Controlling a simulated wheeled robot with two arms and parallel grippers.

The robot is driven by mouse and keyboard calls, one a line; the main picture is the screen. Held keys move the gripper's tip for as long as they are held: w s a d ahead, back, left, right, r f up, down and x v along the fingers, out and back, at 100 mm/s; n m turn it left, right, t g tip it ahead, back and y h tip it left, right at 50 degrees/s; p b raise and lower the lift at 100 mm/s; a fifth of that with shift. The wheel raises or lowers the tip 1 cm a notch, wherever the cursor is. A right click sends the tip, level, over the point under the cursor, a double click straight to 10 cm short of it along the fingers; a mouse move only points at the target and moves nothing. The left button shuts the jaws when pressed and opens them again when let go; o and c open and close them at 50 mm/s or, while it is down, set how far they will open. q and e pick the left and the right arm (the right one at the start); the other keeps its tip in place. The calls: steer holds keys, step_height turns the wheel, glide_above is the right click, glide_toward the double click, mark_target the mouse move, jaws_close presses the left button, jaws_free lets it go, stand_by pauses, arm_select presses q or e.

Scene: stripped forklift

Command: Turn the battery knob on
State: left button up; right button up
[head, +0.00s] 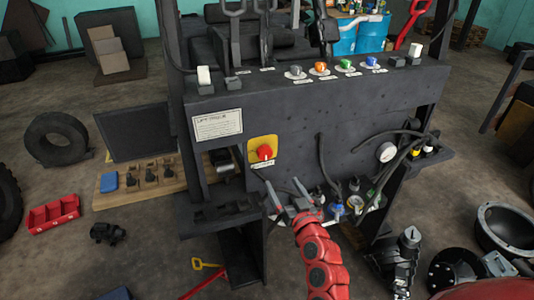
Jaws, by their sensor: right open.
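The battery knob (264,152) is red and sits on a yellow square plate on the front of the dark forklift panel (340,105). A small label is below the knob. My right gripper (286,194), on the red arm, is below and slightly right of the knob, apart from it. Its two dark fingers are spread and point up toward the panel, with nothing seen between them. My left gripper is not in view.
Coloured knobs (320,69) and levers line the panel's top. A gauge (387,152) and loose cables hang at its right front. Small parts (335,210) crowd the ledge beside my gripper.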

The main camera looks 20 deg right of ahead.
mark_target(266, 155)
steer(key=w+p, duration=0.1)
steer(key=w, duration=0.3)
steer(key=w+p, duration=0.1)
steer(key=w, duration=0.3)
steer(key=w+p, duration=0.1)
steer(key=w, duration=0.4)
steer(key=shift+a+p, duration=0.25)
steer(key=shift+p, duration=0.05)
steer(key=shift+w, duration=0.75)
steer(key=c, duration=1.4)
